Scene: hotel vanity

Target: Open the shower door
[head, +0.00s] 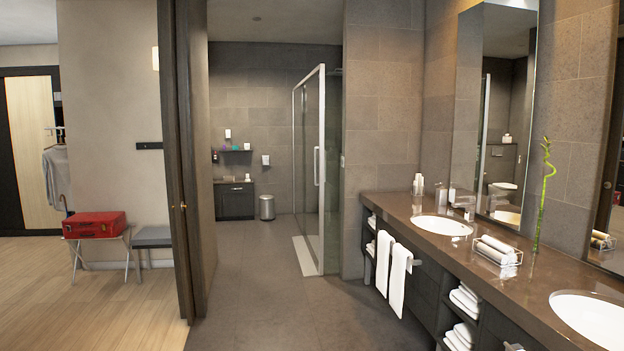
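The glass shower door (309,160) stands in a white metal frame beyond the doorway, in the middle of the head view. A vertical white handle (317,166) is on its near part. The door looks closed, though the steep angle makes this hard to judge. A pale threshold strip (304,256) runs along the floor at its base. Neither of my grippers is in view.
A dark wooden sliding door (182,160) stands left of the opening. The tiled floor (262,275) ahead is clear. The vanity counter (490,238) with sinks and towels lines the right. A red suitcase (95,224) sits on a rack at left; a bin (267,207) stands further back.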

